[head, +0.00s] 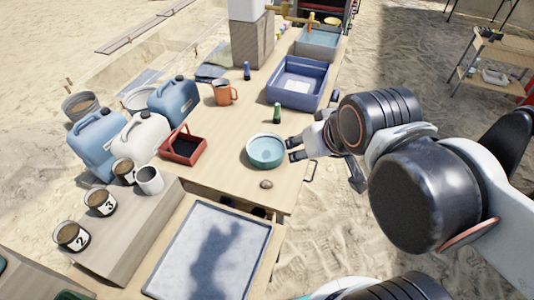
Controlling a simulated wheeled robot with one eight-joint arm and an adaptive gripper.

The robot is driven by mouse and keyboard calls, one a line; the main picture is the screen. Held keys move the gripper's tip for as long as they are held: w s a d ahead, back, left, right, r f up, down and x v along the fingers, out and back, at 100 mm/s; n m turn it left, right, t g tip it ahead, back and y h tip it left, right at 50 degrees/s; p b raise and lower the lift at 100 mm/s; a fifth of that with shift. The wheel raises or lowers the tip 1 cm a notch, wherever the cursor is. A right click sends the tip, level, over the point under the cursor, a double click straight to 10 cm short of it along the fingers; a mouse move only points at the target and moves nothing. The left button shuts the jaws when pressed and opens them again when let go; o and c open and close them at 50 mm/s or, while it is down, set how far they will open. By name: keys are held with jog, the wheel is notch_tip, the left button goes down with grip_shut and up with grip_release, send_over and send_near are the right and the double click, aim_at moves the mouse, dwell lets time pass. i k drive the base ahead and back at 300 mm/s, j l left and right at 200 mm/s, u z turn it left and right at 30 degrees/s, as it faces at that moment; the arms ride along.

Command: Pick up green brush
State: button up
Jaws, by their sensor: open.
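The green brush (277,113) is a small upright object, green and dark, on the wooden table (222,170) behind the teal bowl (252,159). My gripper (291,148) is open, with its fingertips at the bowl's right rim. It is empty as far as I can see. The brush stands a little beyond and to the left of the fingertips, apart from them. I cannot tell whether the fingertips touch the bowl.
A blue brush-like object (247,71) and an orange mug (224,93) stand farther back. A blue crate (287,98) is behind the brush. A red tray (199,158) and jugs (96,145) are left. A small stone (266,184) lies in front of the bowl.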

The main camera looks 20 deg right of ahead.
aim_at(276, 120)
jog(key=k+j+u, duration=0.15)
jog(key=k+u, duration=0.2)
jog(key=k, duration=0.3)
jog(key=i+l+u, duration=0.1)
jog(key=u, duration=0.3)
jog(key=l+u, duration=0.15)
jog(key=u, duration=0.3)
jog(key=i+l+u, duration=0.1)
jog(key=u, duration=0.3)
jog(key=l+u, duration=0.4)
jog(key=i+l, duration=0.1)
jog(key=l, duration=2.25)
